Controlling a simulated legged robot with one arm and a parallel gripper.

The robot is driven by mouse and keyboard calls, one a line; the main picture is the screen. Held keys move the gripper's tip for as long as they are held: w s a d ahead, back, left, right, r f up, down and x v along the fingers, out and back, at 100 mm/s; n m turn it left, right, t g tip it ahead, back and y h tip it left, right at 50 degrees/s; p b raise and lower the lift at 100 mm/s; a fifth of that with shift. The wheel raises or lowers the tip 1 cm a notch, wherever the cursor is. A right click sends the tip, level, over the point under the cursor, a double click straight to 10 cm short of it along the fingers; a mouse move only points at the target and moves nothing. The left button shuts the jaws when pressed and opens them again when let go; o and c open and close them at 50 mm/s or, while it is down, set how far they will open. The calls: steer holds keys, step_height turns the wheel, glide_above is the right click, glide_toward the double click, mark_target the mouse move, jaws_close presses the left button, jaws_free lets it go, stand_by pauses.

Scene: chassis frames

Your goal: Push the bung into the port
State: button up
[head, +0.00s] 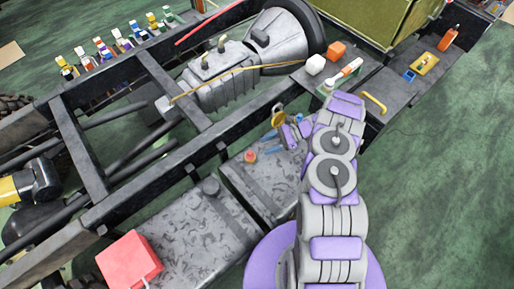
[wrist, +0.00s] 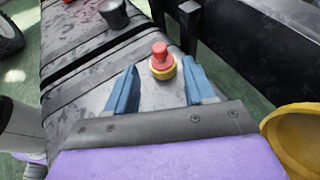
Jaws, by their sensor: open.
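The red bung (wrist: 160,51) stands upright at the yellow ring of the port (wrist: 163,69) on the grey tank (wrist: 85,70). A red knob tops it; how deep it sits I cannot tell. In the head view the bung (head: 250,156) is small, on the top of the right tank (head: 262,180). My gripper (wrist: 158,70) is open, its blue fingers apart on either side of the bung in the picture, with nothing held. In the head view my gripper (head: 273,138) is just up and right of the bung.
A dark chassis rail (head: 235,143) runs close behind the tank. A yellow rounded piece (wrist: 295,138) is close on the gripper's right. A shelf with tools (head: 400,88) is at the upper right.

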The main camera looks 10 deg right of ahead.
steer(key=p+v, duration=0.1)
steer(key=v, duration=0.8)
steer(key=shift+d, duration=0.2)
steer(key=a+r+n+g+h, duration=0.15)
steer(key=a+r+n, duration=0.4)
steer(key=r, duration=0.95)
steer(key=s+a+r+n+g+h, duration=0.1)
steer(key=s+a+r+n+h, duration=0.1)
steer(key=s+a+r, duration=0.35)
steer(key=s+a+r+n+g+h, duration=0.1)
steer(key=s+a+r+n, duration=0.15)
steer(key=r, duration=0.65)
steer(key=s+r+n+h, duration=0.3)
steer(key=s+r+h, duration=0.3)
steer(key=s, duration=0.8)
steer(key=s+d+r+n+t+h, duration=0.1)
steer(key=s+d, duration=0.2)
steer(key=s, duration=0.4)
steer(key=s+d+r+n+t+h, duration=0.1)
steer(key=s+d, duration=0.3)
steer(key=s, duration=0.4)
steer(key=shift+d+n+t+h, duration=0.2)
steer(key=shift+n+t+h, duration=0.25)
steer(key=shift+n+t, duration=0.25)
steer(key=shift+r, duration=0.15)
